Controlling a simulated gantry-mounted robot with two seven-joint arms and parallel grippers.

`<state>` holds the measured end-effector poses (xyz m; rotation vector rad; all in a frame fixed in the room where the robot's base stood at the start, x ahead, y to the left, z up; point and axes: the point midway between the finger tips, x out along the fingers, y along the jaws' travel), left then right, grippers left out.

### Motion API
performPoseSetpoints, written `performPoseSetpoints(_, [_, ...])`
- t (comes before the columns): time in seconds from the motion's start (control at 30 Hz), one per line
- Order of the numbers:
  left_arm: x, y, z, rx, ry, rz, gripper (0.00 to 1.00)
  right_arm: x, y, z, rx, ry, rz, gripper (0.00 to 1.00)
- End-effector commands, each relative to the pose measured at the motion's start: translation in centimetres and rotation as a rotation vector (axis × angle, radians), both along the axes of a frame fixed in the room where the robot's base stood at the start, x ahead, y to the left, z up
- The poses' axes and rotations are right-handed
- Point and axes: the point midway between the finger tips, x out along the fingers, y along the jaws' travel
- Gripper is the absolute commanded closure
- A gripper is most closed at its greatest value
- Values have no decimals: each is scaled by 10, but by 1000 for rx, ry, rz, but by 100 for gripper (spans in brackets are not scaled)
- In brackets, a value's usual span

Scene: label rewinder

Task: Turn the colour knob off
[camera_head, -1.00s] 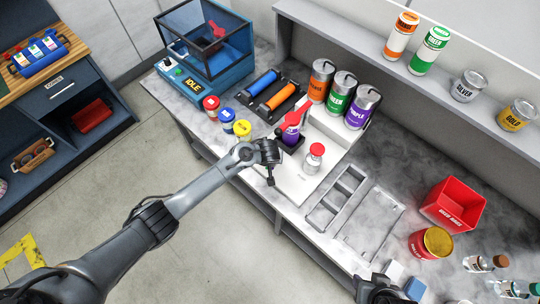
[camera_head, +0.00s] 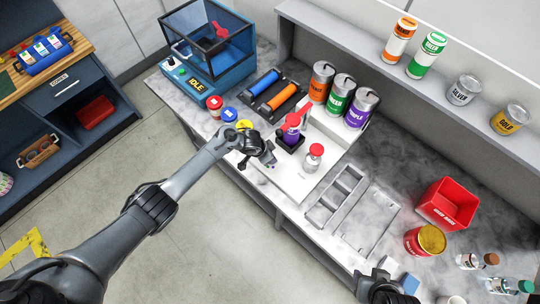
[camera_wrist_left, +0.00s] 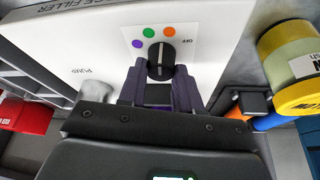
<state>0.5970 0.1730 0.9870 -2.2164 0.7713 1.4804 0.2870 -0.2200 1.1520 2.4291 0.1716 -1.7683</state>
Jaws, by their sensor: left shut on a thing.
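The colour knob (camera_wrist_left: 161,62) is black and round, on the white front panel (camera_wrist_left: 90,45) of the filler. Green, purple and orange dots and the word OFF (camera_wrist_left: 187,41) are arranged around it. Its ridge points roughly at the orange dot (camera_wrist_left: 168,31). My left gripper (camera_wrist_left: 160,82) is shut on the knob, a finger on each side. In the head view my left gripper (camera_head: 266,156) is at the filler's front edge and hides the knob. My right gripper (camera_head: 385,288) is at the bottom edge, partly cut off; its jaws are unclear.
Yellow, blue and red lidded pots line the bench left of my left gripper. A grey tray (camera_head: 335,200) and a red bin (camera_head: 449,203) are to the right.

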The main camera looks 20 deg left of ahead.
Motion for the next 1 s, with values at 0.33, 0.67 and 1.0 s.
performPoseSetpoints(0.33, [3, 2, -3, 1, -3, -330, 97, 0, 1, -24, 4, 0, -2, 57])
performPoseSetpoints(0.67, [5, 2, -5, 2, -3, -636, 97, 0, 2, -65, 10, -1, -6, 57])
performPoseSetpoints(1.0, [6, 3, -4, 2, -2, -867, 97, 0, 2, -104, 9, 0, -6, 57])
